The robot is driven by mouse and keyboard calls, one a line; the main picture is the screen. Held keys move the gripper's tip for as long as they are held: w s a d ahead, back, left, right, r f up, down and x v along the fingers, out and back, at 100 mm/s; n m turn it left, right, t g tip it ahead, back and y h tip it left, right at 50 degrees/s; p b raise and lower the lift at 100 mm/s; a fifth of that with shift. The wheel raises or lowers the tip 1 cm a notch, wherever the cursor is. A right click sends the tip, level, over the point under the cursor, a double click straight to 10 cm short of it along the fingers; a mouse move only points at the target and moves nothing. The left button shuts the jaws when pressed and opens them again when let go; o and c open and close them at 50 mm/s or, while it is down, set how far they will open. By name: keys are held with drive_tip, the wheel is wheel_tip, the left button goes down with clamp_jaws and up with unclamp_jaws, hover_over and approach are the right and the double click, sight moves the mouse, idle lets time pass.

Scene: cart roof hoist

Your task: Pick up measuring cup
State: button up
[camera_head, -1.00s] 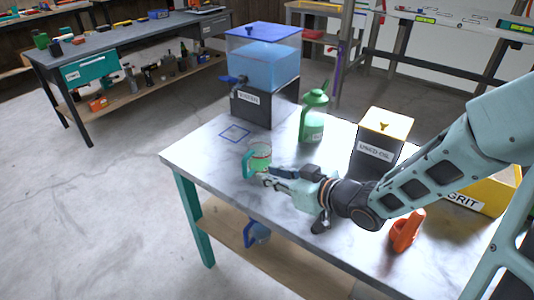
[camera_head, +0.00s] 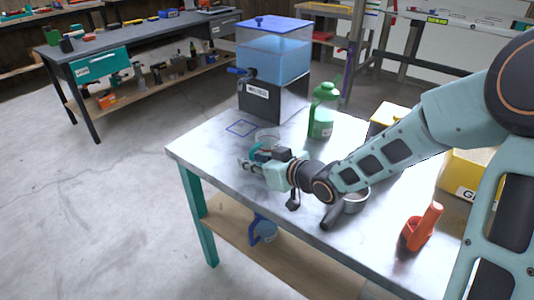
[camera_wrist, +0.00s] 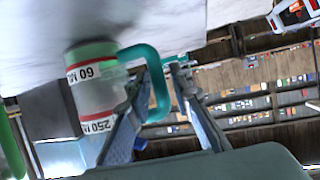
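The measuring cup (camera_head: 267,136) is clear with a teal handle and stands on the marble-topped table, partly hidden behind my gripper (camera_head: 250,163) in the head view. In the wrist view the cup (camera_wrist: 92,88) shows red bands marked 60 and 250, with its teal handle (camera_wrist: 158,86) toward my fingers. My gripper (camera_wrist: 163,66) is open there, its two fingers on either side of the handle's outer bar. A gap shows between the bar and the right finger. Whether the left finger touches the handle I cannot tell.
A blue water dispenser (camera_head: 273,68) and a green bottle (camera_head: 323,110) stand behind the cup. A blue square outline (camera_head: 241,128) on the table is empty.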

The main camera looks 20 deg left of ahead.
drive_tip(key=shift+c, duration=0.3)
clamp_jaws()
drive_tip(key=shift+r, duration=0.15)
